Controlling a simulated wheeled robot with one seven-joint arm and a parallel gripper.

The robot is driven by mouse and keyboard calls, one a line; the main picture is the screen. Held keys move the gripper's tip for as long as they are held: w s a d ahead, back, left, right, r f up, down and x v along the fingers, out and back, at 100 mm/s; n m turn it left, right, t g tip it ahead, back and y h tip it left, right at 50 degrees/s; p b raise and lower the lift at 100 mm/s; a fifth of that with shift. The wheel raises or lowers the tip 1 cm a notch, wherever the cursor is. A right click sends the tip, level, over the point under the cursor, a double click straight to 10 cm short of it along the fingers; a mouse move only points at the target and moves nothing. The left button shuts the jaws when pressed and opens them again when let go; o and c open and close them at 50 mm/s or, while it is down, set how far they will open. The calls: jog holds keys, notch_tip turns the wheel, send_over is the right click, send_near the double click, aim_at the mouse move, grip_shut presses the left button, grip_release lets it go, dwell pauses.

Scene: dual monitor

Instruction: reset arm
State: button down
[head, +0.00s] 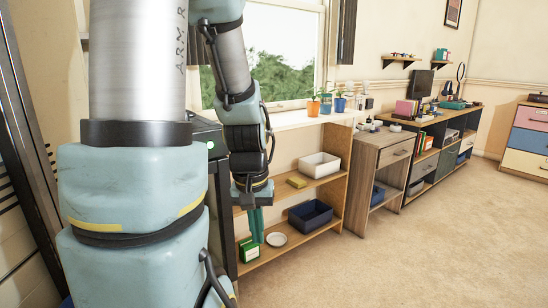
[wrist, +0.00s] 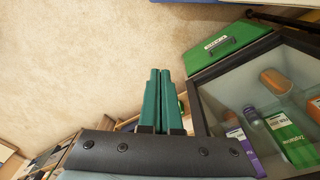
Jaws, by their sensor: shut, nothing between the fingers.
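My gripper (head: 256,225) hangs with its teal fingers pointing down, in front of the left end of a low wooden shelf in the head view. In the wrist view the two teal fingers of my gripper (wrist: 160,98) lie side by side, shut and empty. Carpet shows beyond the fingertips. My arm runs down from the top of the head view and covers much of its left side.
The wooden shelf (head: 270,264) holds a white bin (head: 320,165), a navy bin (head: 310,214), and a green box (head: 249,250). The wrist view shows a dark-framed case (wrist: 212,118) with packages and a green box (wrist: 215,48) close right. Carpet (head: 430,240) is clear at right.

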jog(key=a+r+t+p, duration=0.1)
jog(key=a+r+p, duration=0.2)
jog(key=r+p, duration=1)
jog(key=shift+a+r+y, duration=0.2)
jog(key=shift+r+y, duration=0.1)
jog(key=shift+r, duration=0.55)
